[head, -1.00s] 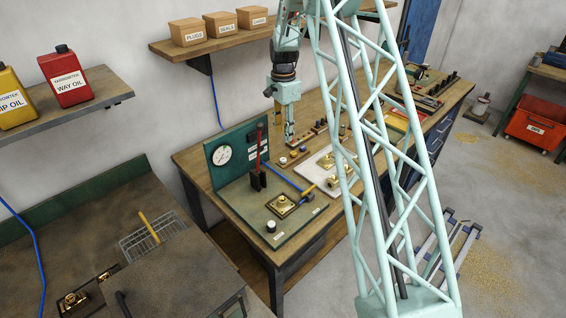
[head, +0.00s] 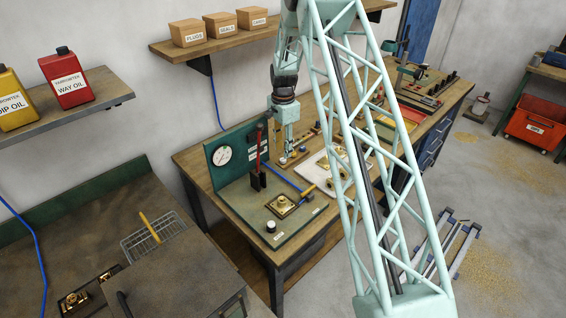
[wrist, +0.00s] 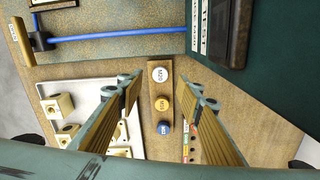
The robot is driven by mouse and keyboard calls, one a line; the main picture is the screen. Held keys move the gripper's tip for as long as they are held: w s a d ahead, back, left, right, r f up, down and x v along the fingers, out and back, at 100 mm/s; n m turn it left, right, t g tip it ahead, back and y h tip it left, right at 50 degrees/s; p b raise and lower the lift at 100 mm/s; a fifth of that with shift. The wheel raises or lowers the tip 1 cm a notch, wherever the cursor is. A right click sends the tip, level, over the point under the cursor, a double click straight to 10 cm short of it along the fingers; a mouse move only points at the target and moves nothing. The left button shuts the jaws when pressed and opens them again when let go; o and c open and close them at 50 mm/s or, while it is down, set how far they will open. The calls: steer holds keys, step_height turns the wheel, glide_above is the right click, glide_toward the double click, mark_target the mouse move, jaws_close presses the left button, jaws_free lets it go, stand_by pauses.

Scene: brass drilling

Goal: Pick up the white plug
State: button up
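The white plug (wrist: 159,74), marked M20, sits at the end of a wooden plug strip (wrist: 155,148) in the wrist view. A yellow plug (wrist: 162,104) and a blue plug (wrist: 164,128) stand in line beside it. My gripper (wrist: 163,84) is open and empty. Its two fingers point down at the strip, with the row of plugs showing between them. I cannot tell how far the tips are above the white plug. In the head view my gripper (head: 289,152) hangs low over the strip, on the workbench.
A green gauge panel (head: 222,156) stands to the left of my gripper. A white tray (wrist: 84,92) with several brass fittings lies on the strip's other side. A black-and-white knob (head: 271,227) is at the front.

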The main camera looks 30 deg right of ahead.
mark_target(283, 159)
steer(key=shift+f, duration=0.1)
stand_by(0.3)
steer(key=shift+f+p, duration=0.5)
steer(key=shift+f, duration=2.05)
steer(key=shift+c, duration=0.5)
steer(key=c, duration=0.7)
